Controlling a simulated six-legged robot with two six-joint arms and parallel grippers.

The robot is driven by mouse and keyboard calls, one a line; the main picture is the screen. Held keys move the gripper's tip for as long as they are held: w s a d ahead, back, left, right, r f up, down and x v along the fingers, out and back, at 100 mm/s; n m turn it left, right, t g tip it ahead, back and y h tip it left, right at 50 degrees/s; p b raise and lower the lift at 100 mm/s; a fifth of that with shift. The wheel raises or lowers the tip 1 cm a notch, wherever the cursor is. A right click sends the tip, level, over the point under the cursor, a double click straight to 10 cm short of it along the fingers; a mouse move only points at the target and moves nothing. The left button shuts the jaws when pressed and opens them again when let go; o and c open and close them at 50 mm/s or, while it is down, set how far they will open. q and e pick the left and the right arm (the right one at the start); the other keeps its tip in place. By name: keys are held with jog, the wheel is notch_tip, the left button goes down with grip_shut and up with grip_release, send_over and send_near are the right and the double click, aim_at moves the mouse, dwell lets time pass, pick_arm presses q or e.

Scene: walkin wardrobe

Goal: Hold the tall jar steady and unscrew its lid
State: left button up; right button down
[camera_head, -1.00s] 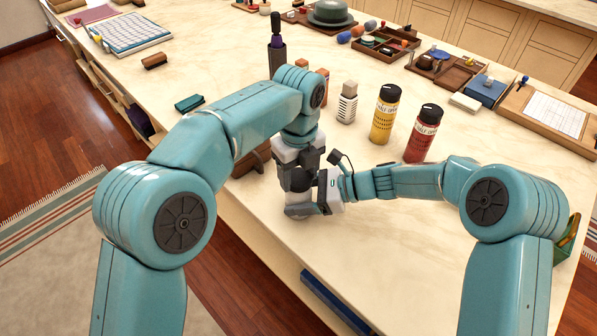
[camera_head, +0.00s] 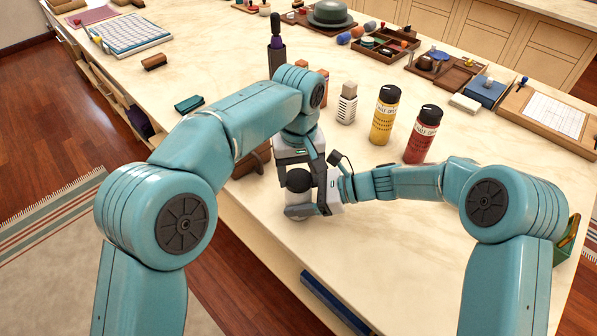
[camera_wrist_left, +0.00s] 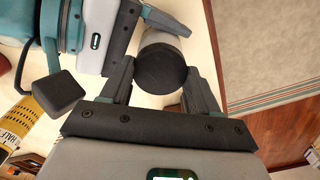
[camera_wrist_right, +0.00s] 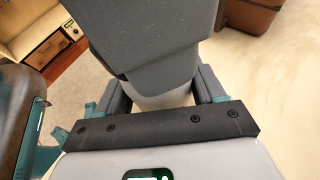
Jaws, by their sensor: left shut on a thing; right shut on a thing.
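The tall jar stands near the table's front edge, with a dark round lid (camera_head: 298,180) and a pale body (camera_head: 296,201). My left gripper (camera_head: 299,172) reaches down from above and is shut on the lid; the lid (camera_wrist_left: 160,64) shows between its fingers in the left wrist view. My right gripper (camera_head: 306,203) comes in from the right and is shut around the jar's body. In the right wrist view the pale body (camera_wrist_right: 165,99) shows between its fingers, and my left gripper hides the jar's upper part.
A yellow canister (camera_head: 384,116) and a red canister (camera_head: 422,136) stand behind my right forearm. A brown case (camera_head: 252,160) lies by my left arm.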

aim_at(298, 177)
pick_arm(q)
jog(key=n, duration=0.5)
jog(key=shift+n, duration=0.3)
jog(key=n, duration=0.2)
jog(key=shift+n, duration=0.4)
jog(key=n, duration=0.7)
jog(key=shift+a, duration=0.1)
jog(key=shift+r, duration=0.2)
jog(key=shift+r, duration=0.95)
jog(key=shift+r, duration=2)
